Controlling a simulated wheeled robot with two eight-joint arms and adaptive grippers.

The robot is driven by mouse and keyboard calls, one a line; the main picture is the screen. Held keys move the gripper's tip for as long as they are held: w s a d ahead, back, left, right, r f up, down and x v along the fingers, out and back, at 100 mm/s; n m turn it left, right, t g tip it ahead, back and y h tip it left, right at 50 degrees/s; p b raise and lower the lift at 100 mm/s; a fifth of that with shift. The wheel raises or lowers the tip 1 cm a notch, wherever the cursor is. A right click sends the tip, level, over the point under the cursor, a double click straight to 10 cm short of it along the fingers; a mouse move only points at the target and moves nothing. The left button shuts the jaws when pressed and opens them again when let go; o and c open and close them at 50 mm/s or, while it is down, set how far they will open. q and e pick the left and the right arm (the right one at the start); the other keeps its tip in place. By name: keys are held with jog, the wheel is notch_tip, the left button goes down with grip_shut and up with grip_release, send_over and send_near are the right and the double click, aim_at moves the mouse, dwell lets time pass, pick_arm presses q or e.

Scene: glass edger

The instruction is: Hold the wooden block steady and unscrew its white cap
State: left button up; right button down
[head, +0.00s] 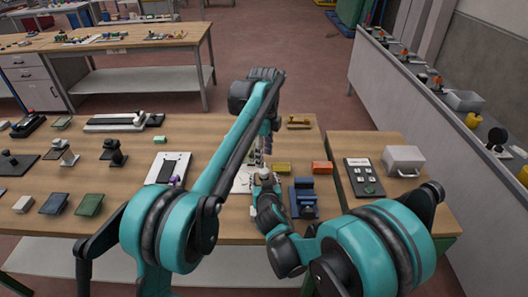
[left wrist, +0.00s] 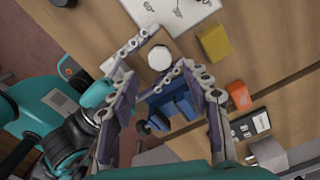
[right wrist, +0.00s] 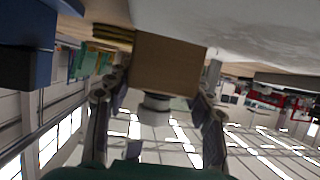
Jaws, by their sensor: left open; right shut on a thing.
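The wooden block (right wrist: 168,64) is light brown and sits between the fingers of my right gripper (right wrist: 160,88) in the right wrist view, where it looks inverted. Its round white cap (right wrist: 155,103) shows at its end. In the head view my left gripper (head: 262,150) hangs above my right gripper (head: 264,178).
A blue fixture (head: 303,197) stands just right of my right gripper. A yellow block (head: 281,168) and an orange block (head: 321,168) lie behind it. A white board (head: 242,184) lies left of the grippers. A button panel (head: 364,177) and grey box (head: 404,160) stand further right.

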aim_at(264, 170)
pick_arm(q)
notch_tip(264, 170, down, 7)
jog(key=shift+f, duration=0.1)
dwell(0.3)
jog(key=shift+c, duration=0.3)
grip_shut()
jog(key=n, duration=0.3)
jog(key=shift+n, duration=0.3)
jog(key=n, duration=0.4)
jog(key=shift+n, duration=0.4)
jog(key=n, duration=2.1)
